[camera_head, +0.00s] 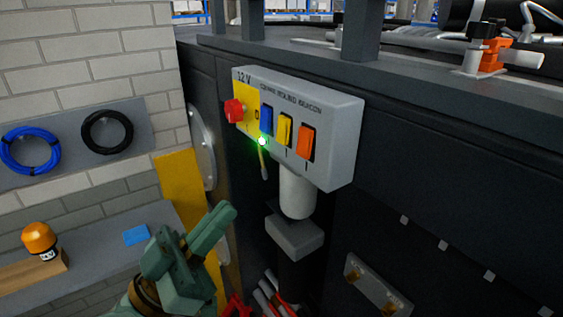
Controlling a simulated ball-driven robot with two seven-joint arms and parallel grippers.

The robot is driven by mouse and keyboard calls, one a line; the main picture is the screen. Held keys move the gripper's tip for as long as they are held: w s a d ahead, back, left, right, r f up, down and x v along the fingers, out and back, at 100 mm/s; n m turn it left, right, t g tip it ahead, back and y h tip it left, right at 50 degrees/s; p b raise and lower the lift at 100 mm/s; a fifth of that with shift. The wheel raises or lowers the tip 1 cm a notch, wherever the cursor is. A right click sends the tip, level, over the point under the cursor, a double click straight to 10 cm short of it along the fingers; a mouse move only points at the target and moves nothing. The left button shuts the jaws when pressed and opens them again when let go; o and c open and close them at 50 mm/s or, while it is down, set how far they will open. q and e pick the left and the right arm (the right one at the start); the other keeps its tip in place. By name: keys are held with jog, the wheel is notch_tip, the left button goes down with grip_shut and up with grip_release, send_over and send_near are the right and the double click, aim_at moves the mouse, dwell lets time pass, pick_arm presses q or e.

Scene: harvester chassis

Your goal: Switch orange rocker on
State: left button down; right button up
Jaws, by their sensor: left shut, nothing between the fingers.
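The orange rocker (306,142) is the rightmost of three rockers on a grey 12 V switch box (342,130) fixed to the dark chassis side. A yellow rocker (285,130) and a blue rocker (266,120) sit to its left. A red knob (234,110) is at the box's left end. My left gripper (222,226) is below and left of the box, clear of it, with its fingers pointing up and to the right. It is shut and empty. The orange rocker is not covered. My right gripper is not in view.
A small green light (262,141) glows by the blue rocker, with a thin yellow lever beneath it. A grey pipe (297,192) runs down under the box. An orange beacon (39,238) stands on a wooden block at the left. Blue (30,151) and black hoses hang on the wall.

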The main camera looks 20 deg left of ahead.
aim_at(301, 150)
pick_arm(q)
jog(key=p+x, duration=0.1)
jog(key=x, duration=0.2)
jog(key=f+p+x, duration=0.1)
jog(key=p+x, duration=0.1)
jog(key=x, duration=0.2)
jog(key=w+p+x, duration=0.1)
jog(key=x, duration=0.2)
jog(key=shift+w+d+f, duration=0.15)
jog(key=shift+d+f, duration=0.1)
jog(key=shift+d, duration=0.25)
jog(key=shift+w+d+f, duration=0.15)
jog(key=shift+w+d, duration=0.2)
jog(key=shift+w+d+f+t+b, duration=0.15)
jog(key=shift+w+f+t+b, duration=0.25)
jog(key=shift+b, duration=0.6)
jog(key=shift+s+r+p, duration=0.15)
jog(key=shift+r+p, duration=0.1)
jog(key=shift+p, duration=0.05)
